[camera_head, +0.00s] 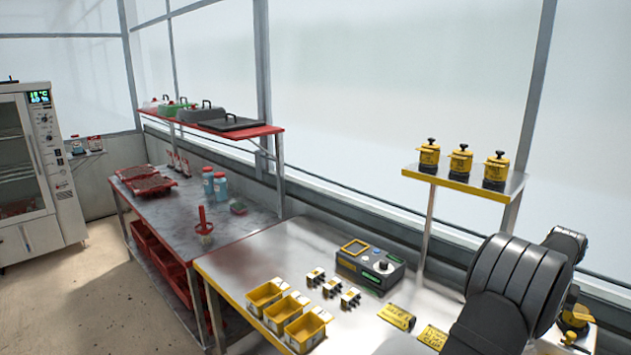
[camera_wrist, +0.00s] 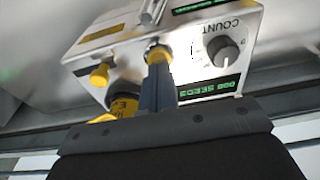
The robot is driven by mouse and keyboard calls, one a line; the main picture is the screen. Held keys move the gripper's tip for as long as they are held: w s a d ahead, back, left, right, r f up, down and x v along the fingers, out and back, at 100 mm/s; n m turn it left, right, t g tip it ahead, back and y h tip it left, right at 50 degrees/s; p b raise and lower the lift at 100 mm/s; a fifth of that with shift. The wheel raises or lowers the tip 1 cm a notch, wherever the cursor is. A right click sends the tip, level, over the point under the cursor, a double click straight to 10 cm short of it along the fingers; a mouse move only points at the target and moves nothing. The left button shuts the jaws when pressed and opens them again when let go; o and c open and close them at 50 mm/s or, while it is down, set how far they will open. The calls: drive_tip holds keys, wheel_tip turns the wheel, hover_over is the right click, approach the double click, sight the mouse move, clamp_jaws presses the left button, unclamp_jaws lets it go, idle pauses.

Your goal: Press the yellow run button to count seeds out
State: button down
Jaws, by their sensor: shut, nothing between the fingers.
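In the wrist view, the seeder (camera_wrist: 105,43) is a pale box with a dark COUNT knob (camera_wrist: 223,52) and green displays. A yellow button (camera_wrist: 158,53) is right at the tips of my gripper (camera_wrist: 158,64). The fingers are shut together and empty. They overlap the button's lower edge in the picture, and I cannot tell whether they touch it. A second yellow knob-like part (camera_wrist: 100,74) sits to the left. A yellow jar (camera_wrist: 123,103) is partly hidden behind my gripper. In the head view, my arm covers most of the lower right and my fingers are hidden.
In the head view, a grey control box (camera_head: 368,263) stands on the metal bench. Yellow bins (camera_head: 305,328), small white-and-yellow packs and yellow packets (camera_head: 397,317) lie in front. Yellow jars (camera_head: 460,162) stand on a shelf above. A yellow jar (camera_head: 574,317) is beside my arm.

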drive_tip(key=shift+f, duration=0.55)
wheel_tip(320, 180, up, 8)
idle(1.1)
drive_tip(key=shift+f, duration=3.95)
drive_tip(key=shift+r, duration=0.1)
drive_tip(key=s+a+r+h, duration=0.1)
drive_tip(key=a+r, duration=0.2)
drive_tip(key=r, duration=0.4)
drive_tip(key=s+a+r+h, duration=0.1)
drive_tip(key=a+r+h, duration=0.1)
drive_tip(key=r, duration=0.5)
drive_tip(key=shift+a, duration=0.9)
